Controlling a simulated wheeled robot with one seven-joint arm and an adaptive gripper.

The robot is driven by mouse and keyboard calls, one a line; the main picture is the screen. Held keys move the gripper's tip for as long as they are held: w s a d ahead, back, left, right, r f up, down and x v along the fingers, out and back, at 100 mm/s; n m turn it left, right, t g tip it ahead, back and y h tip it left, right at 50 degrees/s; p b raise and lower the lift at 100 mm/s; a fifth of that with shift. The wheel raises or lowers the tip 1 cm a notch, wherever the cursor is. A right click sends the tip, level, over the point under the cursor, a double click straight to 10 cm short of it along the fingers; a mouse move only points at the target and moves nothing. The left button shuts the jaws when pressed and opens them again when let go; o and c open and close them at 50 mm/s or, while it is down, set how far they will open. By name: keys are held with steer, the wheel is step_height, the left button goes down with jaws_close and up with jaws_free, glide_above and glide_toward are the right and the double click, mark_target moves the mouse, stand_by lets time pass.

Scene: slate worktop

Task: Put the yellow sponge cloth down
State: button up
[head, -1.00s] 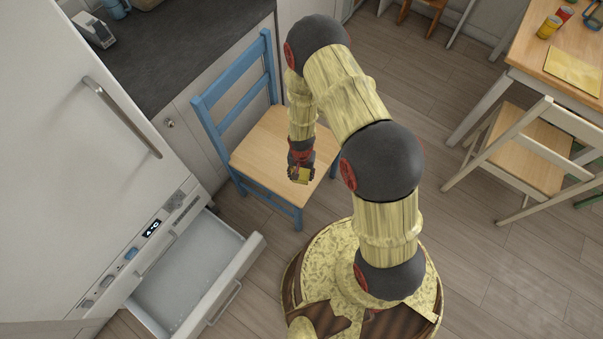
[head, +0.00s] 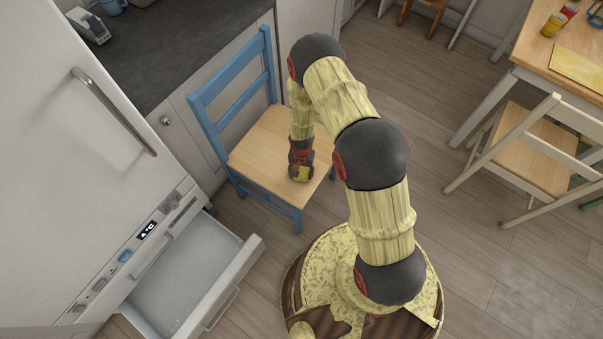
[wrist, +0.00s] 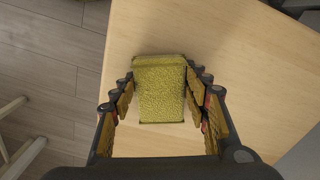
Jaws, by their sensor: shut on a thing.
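The yellow sponge cloth (wrist: 160,92) is a small textured yellow block in the wrist view, between my fingers. My gripper (wrist: 164,92) is shut on it. In the head view the cloth (head: 301,174) shows at the end of my gripper (head: 300,171), over the front part of the blue chair's wooden seat (head: 262,150). The seat (wrist: 235,45) also lies below the cloth in the wrist view. I cannot tell whether the cloth touches the seat.
The open drawer (head: 247,262) of the white fridge (head: 60,150) juts out at lower left. A dark worktop (head: 165,45) is behind the chair. A pale wooden chair (head: 530,150) and a table (head: 540,55) stand at right. Much of the seat is clear.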

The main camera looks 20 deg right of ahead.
steer(key=shift+f, duration=0.2)
steer(key=o, duration=1.2)
steer(key=shift+r, duration=0.1)
